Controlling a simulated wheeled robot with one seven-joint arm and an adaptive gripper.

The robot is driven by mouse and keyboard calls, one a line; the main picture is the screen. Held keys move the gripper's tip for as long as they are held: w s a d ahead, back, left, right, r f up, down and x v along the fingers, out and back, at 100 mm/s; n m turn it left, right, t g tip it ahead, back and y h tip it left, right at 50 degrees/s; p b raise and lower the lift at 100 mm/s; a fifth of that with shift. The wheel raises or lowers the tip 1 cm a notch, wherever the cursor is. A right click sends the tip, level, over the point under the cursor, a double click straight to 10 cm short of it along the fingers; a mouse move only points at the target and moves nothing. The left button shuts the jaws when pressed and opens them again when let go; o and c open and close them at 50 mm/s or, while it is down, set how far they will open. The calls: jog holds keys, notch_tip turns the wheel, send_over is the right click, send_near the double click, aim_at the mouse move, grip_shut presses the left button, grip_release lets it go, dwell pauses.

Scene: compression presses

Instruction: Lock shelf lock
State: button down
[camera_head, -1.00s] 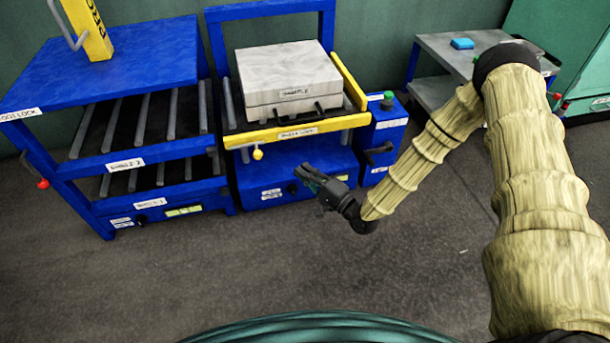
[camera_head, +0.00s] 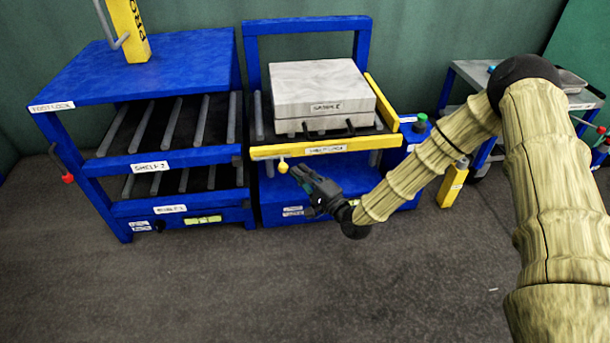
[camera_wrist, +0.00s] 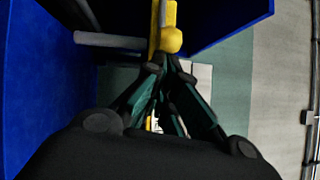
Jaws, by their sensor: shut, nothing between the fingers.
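The shelf lock is a yellow bar (camera_head: 360,142) with a label, along the front edge of the middle blue press. A round yellow knob (camera_head: 283,167) sits below the bar's left end. My gripper (camera_head: 297,172) is beside the knob, just to its right in the head view, with its fingers pointing toward it. In the wrist view the yellow knob (camera_wrist: 171,40) is just beyond the fingertips (camera_wrist: 168,64). The fingers are drawn together and hold nothing. I cannot tell whether they touch the knob.
A grey sample block (camera_head: 320,85) sits on the press shelf behind the bar. A blue shelf rack (camera_head: 150,70) with grey rollers stands to the left. A small yellow post (camera_head: 452,185) and a grey cart (camera_head: 480,75) are to the right. The floor in front is clear.

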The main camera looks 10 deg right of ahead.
jog(key=shift+a, duration=0.1)
jog(key=shift+s+a+p, duration=0.1)
jog(key=shift+a+p, duration=0.75)
jog(key=shift+a, duration=1.6)
jog(key=w+d+p+v, duration=0.1)
jog(key=p+v, duration=0.3)
jog(key=v, duration=0.9)
jog(key=shift+w+d, duration=0.35)
jog(key=shift+d, duration=0.2)
jog(key=shift+f, duration=0.2)
